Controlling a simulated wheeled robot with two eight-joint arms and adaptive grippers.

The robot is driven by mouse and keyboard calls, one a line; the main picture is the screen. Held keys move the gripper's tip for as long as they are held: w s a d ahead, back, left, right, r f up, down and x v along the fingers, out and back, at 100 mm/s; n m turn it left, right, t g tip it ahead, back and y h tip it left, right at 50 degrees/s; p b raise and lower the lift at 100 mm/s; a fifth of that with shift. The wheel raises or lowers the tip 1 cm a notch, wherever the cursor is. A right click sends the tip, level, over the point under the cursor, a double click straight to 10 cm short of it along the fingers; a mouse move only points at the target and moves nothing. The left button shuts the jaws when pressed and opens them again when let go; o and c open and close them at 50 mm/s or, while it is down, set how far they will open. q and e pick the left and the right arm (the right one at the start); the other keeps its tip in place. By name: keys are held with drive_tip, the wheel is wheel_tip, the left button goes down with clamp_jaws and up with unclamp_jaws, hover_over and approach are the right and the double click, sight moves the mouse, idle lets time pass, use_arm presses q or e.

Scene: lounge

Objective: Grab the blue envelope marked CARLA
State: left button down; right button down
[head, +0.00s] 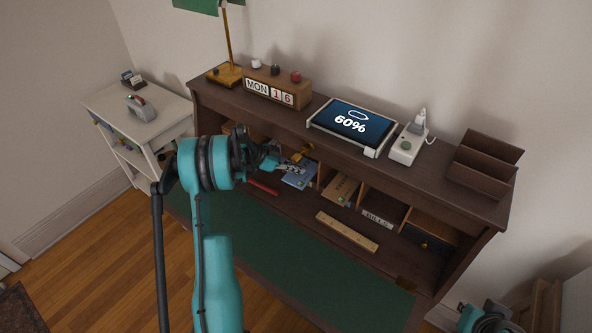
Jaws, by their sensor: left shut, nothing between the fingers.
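A blue envelope (297,181) sits in an open cubby of the dark wooden desk, near the middle of the picture. It is small here and I cannot read a name on it. My left gripper (290,167) is at the mouth of that cubby, shut and empty. It overlaps the upper part of the envelope, and I cannot tell whether it touches it. A piece of my right arm shows at the bottom right corner; its gripper is out of the picture.
A brown envelope (341,188) stands in the cubby to the right. A wooden ruler (347,232) and a red item (262,187) lie in front. The desk top holds a calendar block (277,87), a tablet (352,125) and a wooden letter rack (484,165). The green writing surface (290,268) is clear.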

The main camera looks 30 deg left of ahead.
sight(289, 174)
use_arm(q)
drive_tip(key=shift+s+f, duration=0.1)
drive_tip(key=shift+f, duration=0.1)
drive_tip(key=shift+s+a, duration=0.9)
drive_tip(key=shift+a, duration=0.15)
drive_tip(key=shift+s+a, duration=0.15)
drive_tip(key=shift+a, duration=0.15)
